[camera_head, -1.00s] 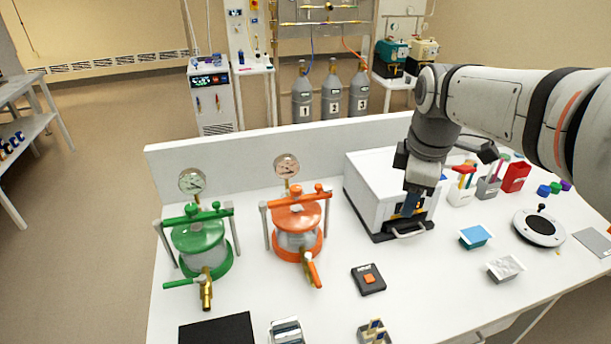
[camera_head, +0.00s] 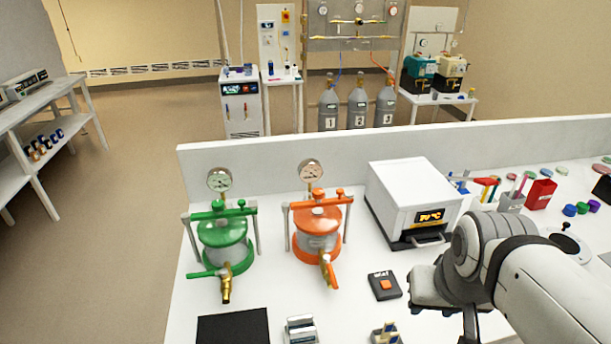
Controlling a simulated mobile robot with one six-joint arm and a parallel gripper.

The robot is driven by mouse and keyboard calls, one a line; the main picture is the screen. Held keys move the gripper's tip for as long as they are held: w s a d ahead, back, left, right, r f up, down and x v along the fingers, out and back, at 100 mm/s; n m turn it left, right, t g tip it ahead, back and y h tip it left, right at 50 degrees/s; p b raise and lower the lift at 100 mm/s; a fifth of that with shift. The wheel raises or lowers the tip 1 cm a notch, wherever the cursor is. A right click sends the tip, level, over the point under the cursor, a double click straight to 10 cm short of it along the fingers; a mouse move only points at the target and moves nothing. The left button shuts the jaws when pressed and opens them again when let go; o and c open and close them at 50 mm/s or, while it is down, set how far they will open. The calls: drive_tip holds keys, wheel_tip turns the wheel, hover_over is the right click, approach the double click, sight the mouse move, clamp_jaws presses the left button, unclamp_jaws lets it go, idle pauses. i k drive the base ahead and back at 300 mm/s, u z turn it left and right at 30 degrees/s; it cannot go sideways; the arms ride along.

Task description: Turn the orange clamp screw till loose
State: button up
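The orange clamp vessel (camera_head: 317,228) stands on the white bench left of centre. A clamp bar lies across its lid, and the orange clamp screw (camera_head: 318,194) sits at the middle of that bar, below a round gauge (camera_head: 310,171). An orange valve handle (camera_head: 330,272) hangs at its front. My arm comes in from the lower right. My gripper (camera_head: 432,290) is low over the bench, to the right of the orange vessel and apart from it. Its fingers are mostly hidden or unclear, so I cannot tell whether it is open.
A matching green vessel (camera_head: 223,243) stands close on the left. A white oven-like box (camera_head: 413,200) stands to the right, behind my gripper. A black box with an orange button (camera_head: 384,285) and a black mat (camera_head: 233,328) lie in front. A low white wall (camera_head: 260,160) backs the bench.

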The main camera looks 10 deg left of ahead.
sight(318, 193)
drive_tip(key=u, duration=0.85)
drive_tip(key=i, duration=0.35)
drive_tip(key=z, duration=0.25)
